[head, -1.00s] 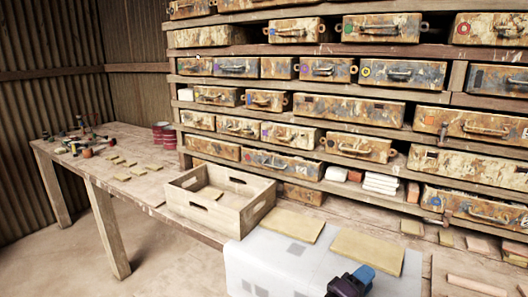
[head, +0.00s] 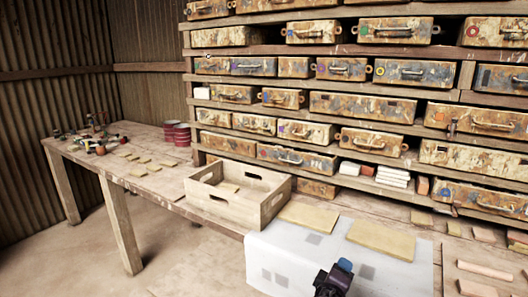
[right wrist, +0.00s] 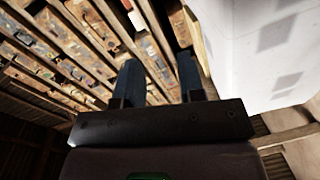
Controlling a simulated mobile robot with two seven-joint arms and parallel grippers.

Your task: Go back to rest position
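The white block (right wrist: 265,45) fills the upper right of that view, beside the fingers. Two flat tan tiles, one left (head: 308,216) and one right (head: 381,240), lie at the block's back edge. My left gripper is not in view.
A wooden crate (head: 215,207) with a tan piece inside stands left of the block. The workbench (head: 150,181) holds loose tiles, small tools and red tins (head: 177,133). Shelves of worn cases (head: 362,105) rise behind. Open floor (head: 165,262) lies at the lower left.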

